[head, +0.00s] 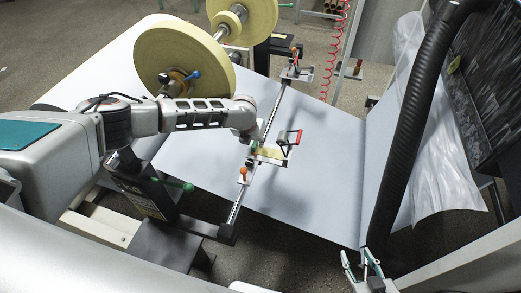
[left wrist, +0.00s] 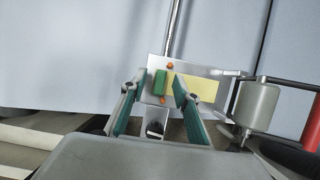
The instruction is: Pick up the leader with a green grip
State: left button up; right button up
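The green grip (left wrist: 161,83) is a small green block in the left wrist view. It sits at the left end of a yellow sheet (left wrist: 195,87), seemingly the leader, on a pale metal plate (left wrist: 220,88). In the head view the yellow piece (head: 268,153) lies on the holder on the metal rail, and my left wrist partly hides the grip. My left gripper (left wrist: 157,84) is open over the plate, its teal fingers on either side of the green grip; contact cannot be told. My right gripper (head: 359,261) is open and empty at the lower right.
A grey roller (left wrist: 257,105) with a red handle (head: 298,137) stands just right of the plate. The metal rail (head: 237,206) with orange-knobbed clamps crosses the white paper web (head: 325,180). A large yellow tape roll (head: 185,52) stands behind my left arm. A black hose (head: 412,110) is at right.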

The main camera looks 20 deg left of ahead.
pick_arm(q)
jog(key=shift+x, duration=0.85)
jog(key=shift+r, duration=0.1)
grip_shut()
